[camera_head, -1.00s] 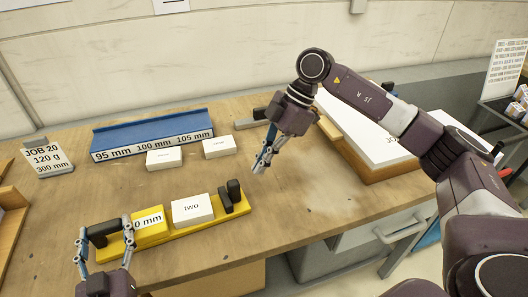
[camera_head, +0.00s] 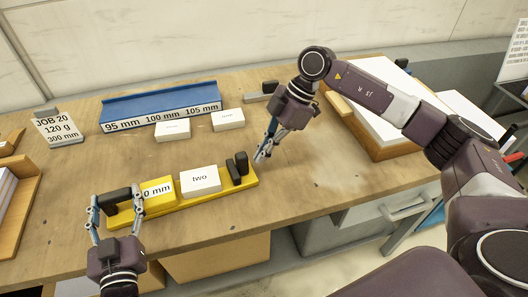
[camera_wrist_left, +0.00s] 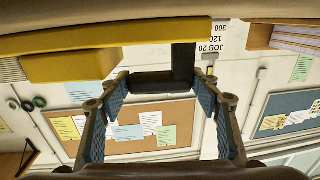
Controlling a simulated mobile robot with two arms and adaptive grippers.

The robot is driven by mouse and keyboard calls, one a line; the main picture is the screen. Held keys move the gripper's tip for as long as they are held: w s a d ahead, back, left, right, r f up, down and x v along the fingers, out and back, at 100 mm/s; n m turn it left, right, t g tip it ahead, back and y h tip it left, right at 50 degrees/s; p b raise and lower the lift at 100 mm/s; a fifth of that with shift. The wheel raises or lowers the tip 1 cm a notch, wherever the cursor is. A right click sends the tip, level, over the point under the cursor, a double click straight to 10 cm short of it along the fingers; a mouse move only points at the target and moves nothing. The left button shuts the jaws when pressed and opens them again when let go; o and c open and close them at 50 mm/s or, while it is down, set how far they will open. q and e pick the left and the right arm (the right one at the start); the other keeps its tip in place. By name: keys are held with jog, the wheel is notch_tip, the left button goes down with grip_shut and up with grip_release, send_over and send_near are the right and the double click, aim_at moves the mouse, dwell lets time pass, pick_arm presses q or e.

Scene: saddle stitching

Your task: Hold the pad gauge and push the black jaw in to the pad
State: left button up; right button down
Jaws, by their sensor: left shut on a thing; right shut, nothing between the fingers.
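The yellow pad gauge (camera_head: 216,197) lies on the table at the front, marked "0 mm" in the visible part of its label. The white pad labelled "two" (camera_head: 200,179) sits on it. The black jaw (camera_head: 240,165) stands at its right end, with a narrow gap between it and the pad. My left gripper (camera_head: 116,206) is shut on the black handle at the gauge's left end; the left wrist view shows the handle (camera_wrist_left: 150,83) between the fingers. My right gripper (camera_head: 262,158) is shut and empty, just right of the jaw. I cannot tell if they touch.
Behind the gauge lie two white blocks (camera_head: 172,129) and a blue rack (camera_head: 160,104) marked 95, 100 and 105 mm. A job card (camera_head: 58,129) stands at the left. A wooden tray of paper (camera_head: 380,152) stands at the right. The table right of the gauge is clear.

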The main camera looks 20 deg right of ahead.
aim_at(242, 154)
pick_arm(q)
jog(key=shift+d, duration=0.1)
pick_arm(e)
jog(key=shift+w+a, duration=0.1)
jog(key=shift+a, duration=3.25)
pick_arm(q)
jog(key=shift+d, duration=0.1)
pick_arm(e)
jog(key=shift+a, duration=0.35)
dwell(0.3)
jog(key=shift+d+r, duration=0.45)
jog(key=shift+d, duration=0.35)
jog(key=shift+d+r, duration=0.3)
jog(key=shift+d, duration=0.45)
jog(key=shift+d+r, duration=0.25)
jog(key=shift+d, duration=0.5)
pick_arm(q)
jog(key=shift+a, duration=0.2)
jog(key=o, duration=1.3)
jog(key=shift+r, duration=0.2)
jog(key=o, duration=0.5)
jog(key=shift+f, duration=0.15)
